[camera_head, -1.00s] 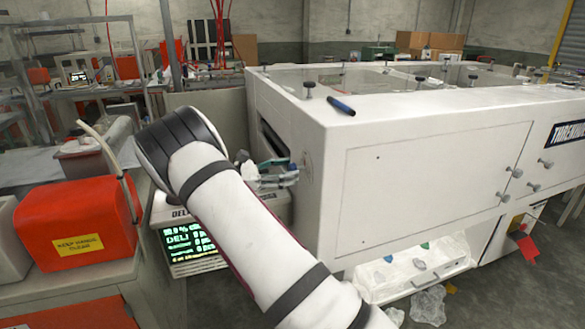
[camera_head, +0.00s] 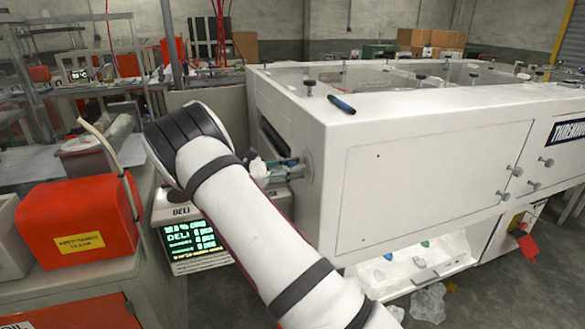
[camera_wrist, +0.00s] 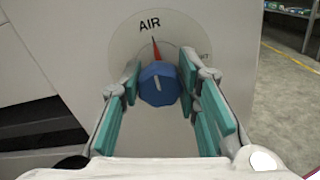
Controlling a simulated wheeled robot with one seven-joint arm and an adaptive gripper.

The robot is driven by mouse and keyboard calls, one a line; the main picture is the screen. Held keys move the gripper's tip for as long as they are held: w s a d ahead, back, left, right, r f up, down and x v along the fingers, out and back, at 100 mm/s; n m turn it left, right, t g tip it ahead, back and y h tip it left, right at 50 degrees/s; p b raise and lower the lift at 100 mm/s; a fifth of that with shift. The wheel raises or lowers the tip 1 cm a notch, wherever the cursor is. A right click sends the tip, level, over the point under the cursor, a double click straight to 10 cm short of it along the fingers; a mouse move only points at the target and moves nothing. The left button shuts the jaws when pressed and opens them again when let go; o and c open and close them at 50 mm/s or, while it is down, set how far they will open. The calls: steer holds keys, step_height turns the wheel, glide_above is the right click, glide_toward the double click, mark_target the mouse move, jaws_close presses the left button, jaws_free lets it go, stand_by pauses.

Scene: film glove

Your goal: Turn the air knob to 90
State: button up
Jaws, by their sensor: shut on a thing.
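The blue air knob (camera_wrist: 158,88) sits on a round, pale dial plate (camera_wrist: 125,55) marked AIR. A white line on the knob's face runs roughly up and down, leaning slightly left at the top. A red pointer (camera_wrist: 155,47) above the knob points up, slightly left. My gripper (camera_wrist: 161,79) has one finger on each side of the knob and is shut on it. In the head view, my gripper (camera_head: 284,169) reaches the left end of the white machine (camera_head: 400,130). There the knob itself cannot be made out.
A scale with a green display (camera_head: 193,242) stands below my arm. A red box (camera_head: 75,225) sits on the bench at left. A dark blue pen-like object (camera_head: 341,104) lies on the machine's top. A dark slot (camera_wrist: 40,125) is left of the dial.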

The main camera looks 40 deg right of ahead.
steer(key=shift+m, duration=0.3)
steer(key=m+b, duration=0.1)
steer(key=m, duration=0.2)
steer(key=shift+m, duration=0.4)
steer(key=m+b, duration=0.1)
steer(key=m, duration=0.3)
steer(key=shift+f+m+b, duration=0.1)
steer(key=shift+m+b, duration=0.2)
steer(key=m+b, duration=0.1)
steer(key=m, duration=0.7)
steer(key=shift+m+b, duration=0.3)
steer(key=shift+b, duration=0.1)
steer(key=shift+f+m, duration=0.1)
steer(key=shift+m, duration=0.2)
steer(key=o, duration=1.2)
steer(key=shift+a, duration=0.15)
